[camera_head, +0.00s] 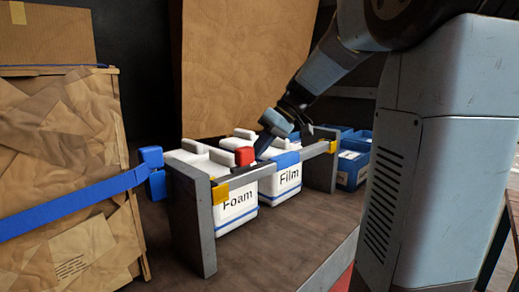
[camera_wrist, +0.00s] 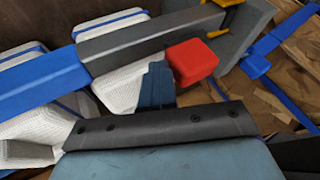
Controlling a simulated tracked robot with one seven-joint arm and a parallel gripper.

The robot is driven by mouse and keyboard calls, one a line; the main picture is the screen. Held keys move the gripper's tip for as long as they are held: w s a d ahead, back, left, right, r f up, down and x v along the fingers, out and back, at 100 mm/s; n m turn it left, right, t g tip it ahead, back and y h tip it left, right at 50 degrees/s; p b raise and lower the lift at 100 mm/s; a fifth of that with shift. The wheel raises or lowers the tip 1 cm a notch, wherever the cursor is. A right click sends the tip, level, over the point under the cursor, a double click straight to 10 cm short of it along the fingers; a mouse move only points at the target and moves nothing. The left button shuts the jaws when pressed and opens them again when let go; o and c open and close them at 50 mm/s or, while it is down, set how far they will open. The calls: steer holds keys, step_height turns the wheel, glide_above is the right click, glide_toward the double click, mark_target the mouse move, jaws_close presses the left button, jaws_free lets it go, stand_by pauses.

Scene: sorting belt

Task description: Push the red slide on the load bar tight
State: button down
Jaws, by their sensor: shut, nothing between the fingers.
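The red slide (camera_head: 245,156) is a small red block at the load bar (camera_head: 308,153), near the bar's left end in the head view. In the wrist view the red slide (camera_wrist: 193,61) sits against the bar's grey part (camera_wrist: 135,42), a short way from the yellow end bracket (camera_wrist: 238,3). My gripper (camera_head: 262,152) is shut and empty, pointing down beside the slide. In the wrist view its closed fingertips (camera_wrist: 157,84) are right next to the slide's left side; I cannot tell whether they touch it.
White cartons marked Foam (camera_head: 236,206) and Film (camera_head: 289,178) stand under and behind the bar. A grey upright (camera_head: 192,225) holds its left end. A large wrapped load with a blue strap (camera_head: 70,212) stands at left. Blue crates (camera_head: 352,172) are at right.

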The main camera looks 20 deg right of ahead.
steer(key=shift+w+d, duration=0.2)
steer(key=shift+d, duration=0.2)
steer(key=d, duration=0.1)
steer(key=w+d, duration=0.1)
steer(key=d, duration=0.1)
steer(key=shift+w+d+r, duration=0.4)
steer(key=v, duration=0.8)
steer(key=shift+s+r, duration=0.35)
steer(key=s+a+f+m+t+h, duration=0.2)
steer(key=s+a+f+m+h, duration=0.1)
steer(key=s+f, duration=0.4)
steer(key=s+a+f+m+t+h, duration=0.2)
steer(key=s+f, duration=0.5)
steer(key=s, duration=0.7)
steer(key=a+m+h, duration=0.1)
steer(key=a+h, duration=0.1)
steer(key=a, duration=0.1)
steer(key=shift+s+a+m, duration=0.3)
steer(key=shift+m, duration=0.1)
